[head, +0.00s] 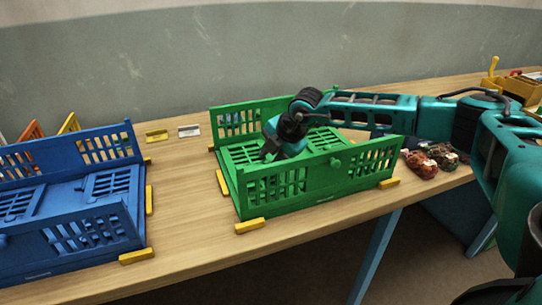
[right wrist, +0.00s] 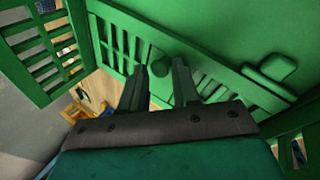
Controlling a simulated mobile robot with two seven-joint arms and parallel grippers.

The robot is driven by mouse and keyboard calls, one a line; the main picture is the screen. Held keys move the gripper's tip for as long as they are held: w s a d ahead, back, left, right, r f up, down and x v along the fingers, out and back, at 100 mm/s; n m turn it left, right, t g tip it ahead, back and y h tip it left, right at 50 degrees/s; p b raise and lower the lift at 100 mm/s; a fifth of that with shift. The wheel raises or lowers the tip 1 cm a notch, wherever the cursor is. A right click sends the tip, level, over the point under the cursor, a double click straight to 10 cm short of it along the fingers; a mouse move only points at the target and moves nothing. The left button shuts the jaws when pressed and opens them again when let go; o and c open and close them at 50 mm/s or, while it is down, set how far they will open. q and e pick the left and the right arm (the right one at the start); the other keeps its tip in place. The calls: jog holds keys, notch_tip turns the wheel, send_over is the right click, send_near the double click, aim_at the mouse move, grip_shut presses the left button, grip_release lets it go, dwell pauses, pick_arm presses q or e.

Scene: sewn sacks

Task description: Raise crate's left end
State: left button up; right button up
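The green crate (head: 300,195) stands on the wooden table. Its long front and back walls are upright. Its left end panel (head: 243,153) lies folded down inside the crate, and another slatted panel (head: 322,138) lies flat toward the right. My right gripper (head: 268,156) reaches down into the crate over the left end panel. In the right wrist view the two fingers (right wrist: 160,84) are apart, with a round green knob (right wrist: 160,58) showing just beyond and between their tips. I cannot tell whether they touch it. My left gripper is not in view.
A blue crate (head: 70,225) with upright long walls stands at the left. Yellow blocks (head: 250,226) sit at the crates' corners. Yellow (head: 157,136) and white (head: 189,130) tags lie behind. Patterned sacks (head: 420,163) lie right of the green crate. Bare table separates the crates.

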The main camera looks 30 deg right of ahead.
grip_shut()
dwell(0.3)
dwell(0.3)
